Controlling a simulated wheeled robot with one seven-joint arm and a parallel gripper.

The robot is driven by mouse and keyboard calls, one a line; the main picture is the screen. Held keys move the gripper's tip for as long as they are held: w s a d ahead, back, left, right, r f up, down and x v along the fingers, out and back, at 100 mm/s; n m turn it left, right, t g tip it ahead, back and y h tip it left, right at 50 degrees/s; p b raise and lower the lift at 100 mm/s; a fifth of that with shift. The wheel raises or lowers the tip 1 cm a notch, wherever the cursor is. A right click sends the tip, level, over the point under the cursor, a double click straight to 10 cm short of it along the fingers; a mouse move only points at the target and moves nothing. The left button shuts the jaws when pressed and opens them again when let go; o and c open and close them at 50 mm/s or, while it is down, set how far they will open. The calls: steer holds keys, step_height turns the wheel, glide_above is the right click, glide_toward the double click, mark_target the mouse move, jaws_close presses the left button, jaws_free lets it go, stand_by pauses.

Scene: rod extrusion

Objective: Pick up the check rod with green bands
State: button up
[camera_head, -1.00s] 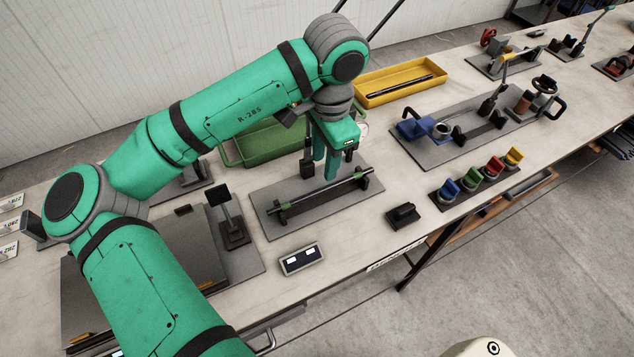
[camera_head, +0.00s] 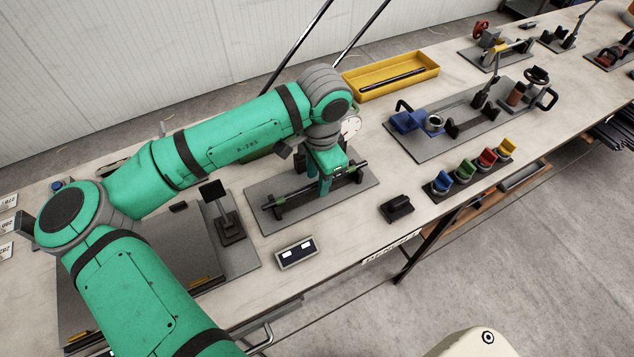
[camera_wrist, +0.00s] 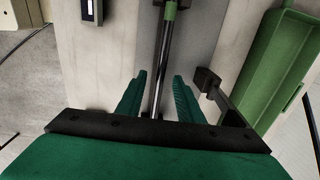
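The check rod with green bands (camera_head: 297,193) is a dark, slim bar lying across two dark supports on a grey plate (camera_head: 263,224) on the bench. In the wrist view the rod (camera_wrist: 164,58) looks shiny, with a green band (camera_wrist: 170,12) near the top. My gripper (camera_head: 320,186) is down at the middle of the rod and hides part of it. In the wrist view my gripper (camera_wrist: 160,88) has its two green fingers apart, one on each side of the rod, with gaps showing. The fingers' depth relative to the rod is hard to tell.
A dark upright stand (camera_head: 228,215) is left of the plate, and a small display box (camera_head: 296,252) is in front. A black block (camera_head: 397,208) sits to the right. A green tray (camera_wrist: 275,65) lies behind. A yellow tray (camera_head: 435,70) holds another dark rod.

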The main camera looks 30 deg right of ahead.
jaws_close()
steer(key=shift+r, duration=0.1)
